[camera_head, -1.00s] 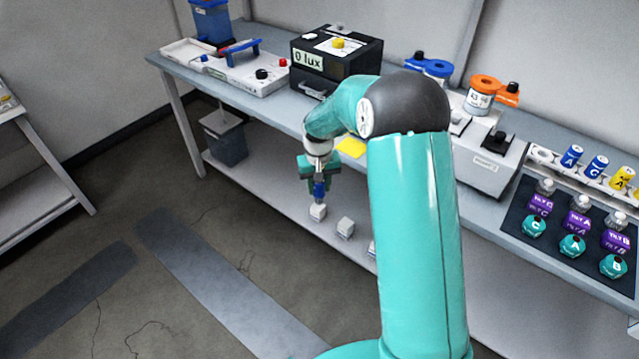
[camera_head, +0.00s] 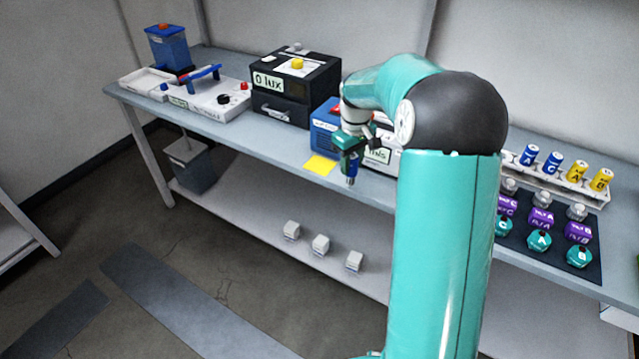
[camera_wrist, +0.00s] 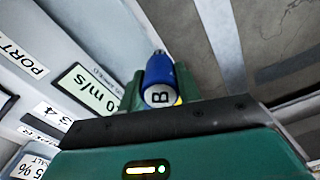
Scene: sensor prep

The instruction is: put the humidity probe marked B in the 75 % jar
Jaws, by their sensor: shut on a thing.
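The humidity probe marked B (camera_wrist: 158,92) is blue with a grey end bearing the letter B in the wrist view. My gripper (camera_wrist: 160,88) is shut on it. In the head view my gripper (camera_head: 352,158) holds the blue probe (camera_head: 351,176) pointing down, above the bench's front edge near the yellow note. No jar shows clearly in the head view; my arm covers that part of the bench. In the wrist view a partly cut-off label ending in "5 %" with "SALT" (camera_wrist: 30,166) shows at the lower left; I cannot tell its full number.
A white instrument with an m/s display (camera_head: 378,155) and a blue box (camera_head: 322,130) stand close behind my gripper. A yellow note (camera_head: 320,165) lies on the bench (camera_head: 240,135). Small white blocks (camera_head: 321,244) sit on the lower shelf. Coloured bottles (camera_head: 538,240) stand at right.

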